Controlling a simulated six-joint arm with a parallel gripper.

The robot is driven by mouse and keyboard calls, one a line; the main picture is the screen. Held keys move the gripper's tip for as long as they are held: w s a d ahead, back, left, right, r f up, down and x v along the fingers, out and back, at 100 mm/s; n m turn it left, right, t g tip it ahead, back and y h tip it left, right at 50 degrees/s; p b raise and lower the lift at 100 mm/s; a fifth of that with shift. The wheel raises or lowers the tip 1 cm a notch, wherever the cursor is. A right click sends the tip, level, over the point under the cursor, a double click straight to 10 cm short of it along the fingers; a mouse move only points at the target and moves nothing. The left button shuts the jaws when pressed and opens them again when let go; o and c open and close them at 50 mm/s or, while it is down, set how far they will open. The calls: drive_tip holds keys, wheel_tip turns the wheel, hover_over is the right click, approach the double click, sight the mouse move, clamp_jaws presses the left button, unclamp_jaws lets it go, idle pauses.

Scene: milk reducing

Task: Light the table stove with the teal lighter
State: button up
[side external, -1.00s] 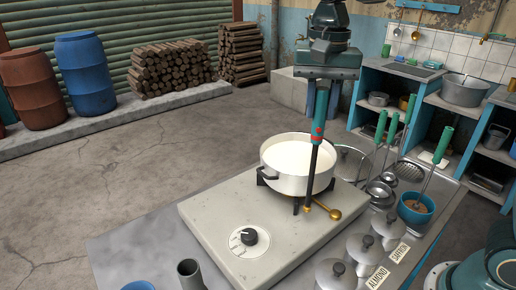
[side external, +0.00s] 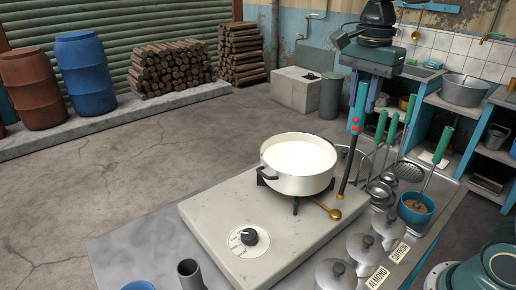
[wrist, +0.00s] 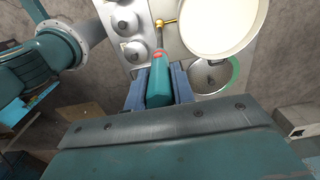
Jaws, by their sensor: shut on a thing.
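My gripper (side external: 364,92) is shut on the teal lighter (side external: 358,108), which hangs tip down with its dark rod slightly tilted. The rod's tip is close to the brass ball (side external: 335,214) on the stove's right edge; I cannot tell if they touch. The table stove (side external: 215,212) is a pale slab with a black knob (side external: 249,237) at its front. A white pot (side external: 295,182) of white liquid stands on the burner and hides most of it. In the wrist view the lighter's handle (wrist: 159,85) sits between my jaws, with the pot (wrist: 218,48) at the upper right.
Several lidded canisters (side external: 363,249) and a blue bowl (side external: 415,212) stand right of the stove. Upright green-handled utensils (side external: 391,130) rise close behind the lighter. A dark cylinder (side external: 190,272) stands at the front edge. The counter left of the stove (side external: 140,245) is clear.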

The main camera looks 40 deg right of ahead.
sight(356, 130)
drive_tip(key=shift+f, duration=2.85)
drive_tip(key=shift+r, duration=0.15)
drive_tip(key=shift+r, duration=3.95)
